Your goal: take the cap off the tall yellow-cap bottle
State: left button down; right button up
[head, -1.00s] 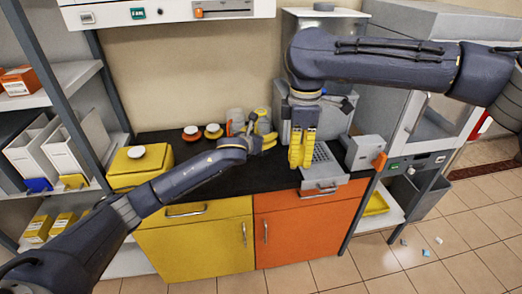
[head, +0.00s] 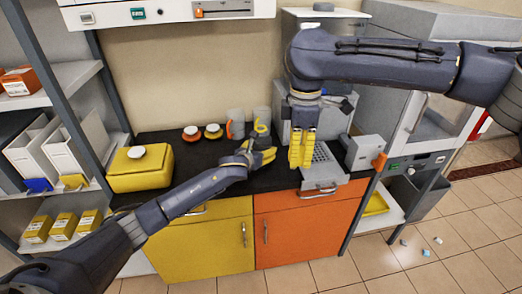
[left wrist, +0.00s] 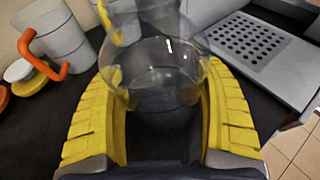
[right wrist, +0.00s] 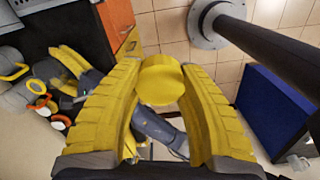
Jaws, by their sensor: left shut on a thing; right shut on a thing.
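My left gripper (head: 266,158) is low over the dark counter. In the left wrist view its yellow fingers are shut around a clear, open-topped bottle (left wrist: 160,75), with no cap on its rim. My right gripper (head: 302,150) points down over the counter, to the right of the left one. In the right wrist view its fingers are shut on a round yellow cap (right wrist: 160,80). The cap is apart from the bottle. In the head view the bottle and cap are too small or hidden to make out.
A grey mug with an orange handle (left wrist: 62,42) and a vessel with a yellow handle (head: 260,127) stand at the back. Two capped jars (head: 202,132) stand left of them, then a yellow box (head: 140,172). A perforated grey device (head: 320,168) stands at the right.

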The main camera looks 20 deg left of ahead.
pick_arm(q)
jog(key=shift+c, duration=2.2)
grip_release()
jog(key=shift+f, duration=0.15)
jog(key=o, duration=0.4)
